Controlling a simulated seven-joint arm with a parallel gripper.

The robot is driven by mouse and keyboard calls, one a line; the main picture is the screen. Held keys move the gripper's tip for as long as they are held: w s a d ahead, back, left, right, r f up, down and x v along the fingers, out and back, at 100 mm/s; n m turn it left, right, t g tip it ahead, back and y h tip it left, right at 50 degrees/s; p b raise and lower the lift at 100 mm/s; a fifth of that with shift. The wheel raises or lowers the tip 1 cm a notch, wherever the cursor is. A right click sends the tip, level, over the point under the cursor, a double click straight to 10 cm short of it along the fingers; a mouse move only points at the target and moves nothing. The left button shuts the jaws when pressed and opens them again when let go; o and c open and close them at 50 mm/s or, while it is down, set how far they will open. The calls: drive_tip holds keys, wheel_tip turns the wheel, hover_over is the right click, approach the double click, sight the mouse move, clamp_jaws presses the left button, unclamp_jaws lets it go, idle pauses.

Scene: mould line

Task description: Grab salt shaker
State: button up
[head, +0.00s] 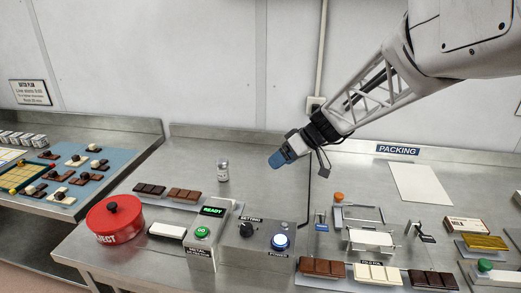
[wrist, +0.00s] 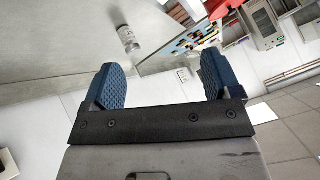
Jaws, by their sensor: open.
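The salt shaker (head: 222,170) is a small clear jar with a pale label and a metal cap. It stands upright at the back of the middle steel table in the head view. It also shows in the wrist view (wrist: 127,38), above and between the fingers and some way off. My gripper (head: 278,160) is up to the right of the shaker and apart from it, with blue finger pads. In the wrist view my gripper (wrist: 163,82) is open, with nothing between its fingers.
Chocolate bars (head: 184,196) lie in front of the shaker. A red reject bin (head: 115,222) stands front left, beside a READY control box (head: 208,240) and a setting box (head: 255,240). A packing fixture (head: 365,225) is at the right. The table around the shaker is clear.

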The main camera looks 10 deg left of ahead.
drive_tip(key=w+a+f+n+y, duration=0.25)
drive_tip(key=w+a+f, duration=0.25)
drive_tip(key=w+a, duration=0.4)
drive_tip(key=n+y, duration=0.2)
drive_tip(key=n, duration=0.2)
approach(227, 161)
drive_tip(key=shift+m, duration=0.25)
drive_tip(key=x, duration=0.4)
drive_tip(key=shift+a+f, duration=0.2)
drive_tip(key=shift+x, duration=1.25)
drive_tip(key=shift+a, duration=0.1)
drive_tip(key=shift+x, duration=2.5)
drive_tip(key=c, duration=1.1)
drive_tip(key=shift+o, duration=0.2)
